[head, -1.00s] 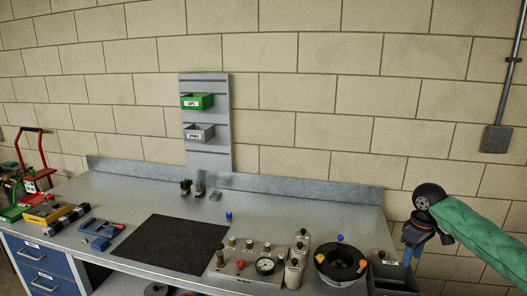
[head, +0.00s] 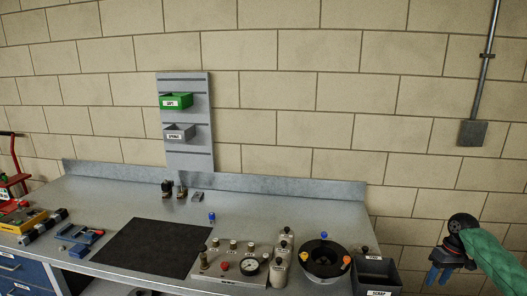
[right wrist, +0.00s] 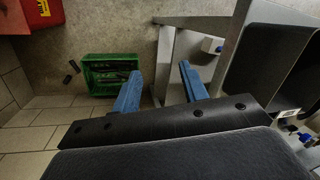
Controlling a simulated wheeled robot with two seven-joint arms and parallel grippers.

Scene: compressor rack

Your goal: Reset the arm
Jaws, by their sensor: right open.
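My right gripper (head: 440,272) is at the right side of the head view, to the right of the dark scrap bin and apart from the bench. Its two blue fingers are spread and empty. In the right wrist view the blue fingers (right wrist: 160,90) stand apart with nothing between them. The green-sleeved right arm comes in from the right edge. My left gripper is not in the head view.
A green crate (right wrist: 108,75) lies on the floor. Wall bins hang behind the bench.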

